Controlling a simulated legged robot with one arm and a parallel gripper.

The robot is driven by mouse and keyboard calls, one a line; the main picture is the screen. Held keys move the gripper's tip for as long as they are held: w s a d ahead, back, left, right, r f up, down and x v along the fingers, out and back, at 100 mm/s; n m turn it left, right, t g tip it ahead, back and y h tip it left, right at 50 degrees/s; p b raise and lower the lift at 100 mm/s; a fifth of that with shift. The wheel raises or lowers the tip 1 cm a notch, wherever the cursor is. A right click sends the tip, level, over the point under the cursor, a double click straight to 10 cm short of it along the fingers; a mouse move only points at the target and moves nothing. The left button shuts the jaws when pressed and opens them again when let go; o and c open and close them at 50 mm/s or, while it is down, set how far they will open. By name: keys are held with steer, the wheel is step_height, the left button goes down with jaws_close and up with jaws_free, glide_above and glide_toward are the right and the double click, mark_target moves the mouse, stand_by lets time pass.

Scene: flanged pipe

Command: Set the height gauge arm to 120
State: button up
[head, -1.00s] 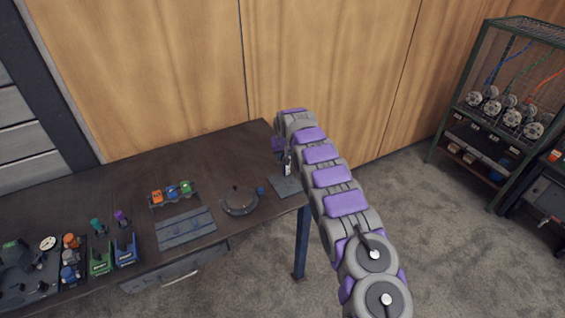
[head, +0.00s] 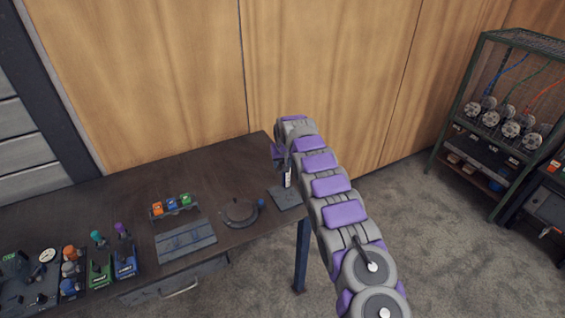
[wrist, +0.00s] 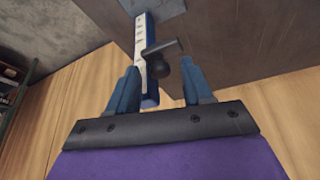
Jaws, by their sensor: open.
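The height gauge (wrist: 141,38) shows in the wrist view as a pale scale strip on a blue post, with a grey base plate (wrist: 160,6) at the top of the picture. A dark arm with a round knob (wrist: 187,66) sticks out from the post. My gripper (wrist: 160,68) is open, its two blue fingers on either side of the knob and the lower post; I cannot tell whether they touch. In the head view the gauge's white strip (head: 287,180) stands at the table's right end, partly hidden by my gripper (head: 279,157). The scale reading is too small to read.
The dark table (head: 120,200) holds a round dial with a blue knob (head: 240,212), a slotted plate (head: 185,240), a rack of coloured blocks (head: 172,206) and several devices at left. A wood-panel wall stands behind. A metal shelf (head: 500,110) is at right.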

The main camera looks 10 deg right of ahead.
steer(key=shift+r, duration=0.15)
steer(key=p+v, duration=0.1)
steer(key=v, duration=1.6)
steer(key=shift+s, duration=0.1)
steer(key=s+d+r+m+g+h+b, duration=0.1)
steer(key=s+r+g, duration=0.15)
steer(key=s, duration=1.15)
steer(key=s+d+r+g, duration=0.1)
steer(key=s+r, duration=0.2)
steer(key=s, duration=1)
steer(key=s+a+f+g+b, duration=0.1)
steer(key=s+f, duration=0.2)
steer(key=s, duration=1.3)
steer(key=s+a+f+g+b, duration=0.1)
steer(key=s+a+f, duration=0.1)
steer(key=s, duration=1.4)
steer(key=shift+s+f+g+y, duration=0.35)
steer(key=shift+s+f+y, duration=0.05)
steer(key=shift+f, duration=0.45)
